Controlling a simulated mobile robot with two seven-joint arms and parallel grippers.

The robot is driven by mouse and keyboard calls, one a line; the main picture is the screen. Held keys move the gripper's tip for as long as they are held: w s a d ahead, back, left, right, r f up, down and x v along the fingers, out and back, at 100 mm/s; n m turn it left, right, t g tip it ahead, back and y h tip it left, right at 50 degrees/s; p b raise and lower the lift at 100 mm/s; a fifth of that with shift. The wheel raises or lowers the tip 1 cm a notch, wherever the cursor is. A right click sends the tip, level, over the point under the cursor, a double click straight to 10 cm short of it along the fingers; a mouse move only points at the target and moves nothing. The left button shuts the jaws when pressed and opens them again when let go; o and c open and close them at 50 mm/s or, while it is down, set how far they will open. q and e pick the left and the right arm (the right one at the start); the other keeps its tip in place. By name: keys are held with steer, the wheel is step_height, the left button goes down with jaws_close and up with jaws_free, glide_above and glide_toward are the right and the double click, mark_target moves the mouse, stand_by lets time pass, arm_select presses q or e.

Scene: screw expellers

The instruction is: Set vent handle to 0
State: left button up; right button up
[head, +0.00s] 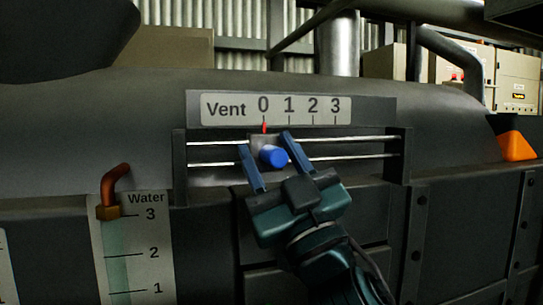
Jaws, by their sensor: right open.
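The vent handle is a blue knob (272,156) on a small grey slider that rides on two horizontal metal rails. A red pointer (264,127) on the slider stands at the 0 mark of the white Vent scale (265,109). My right gripper (268,140) comes up from below, its two blue fingers apart on either side of the knob. The left finger is a little clear of the knob, and the right finger is close to it; I cannot tell whether it touches. My left gripper is not in view.
A Water gauge (136,245) with a copper pipe (116,182) stands at the lower left. Dark posts bound the rails at both ends. An orange part (517,146) sits at the right. The rails right of the gripper are clear.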

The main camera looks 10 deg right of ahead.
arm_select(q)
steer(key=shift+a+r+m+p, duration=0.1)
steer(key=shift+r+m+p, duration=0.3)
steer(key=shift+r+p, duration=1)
arm_select(e)
steer(key=v, duration=1.3)
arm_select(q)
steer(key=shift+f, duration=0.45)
arm_select(e)
steer(key=shift+s, duration=0.1)
steer(key=shift+f, duration=0.1)
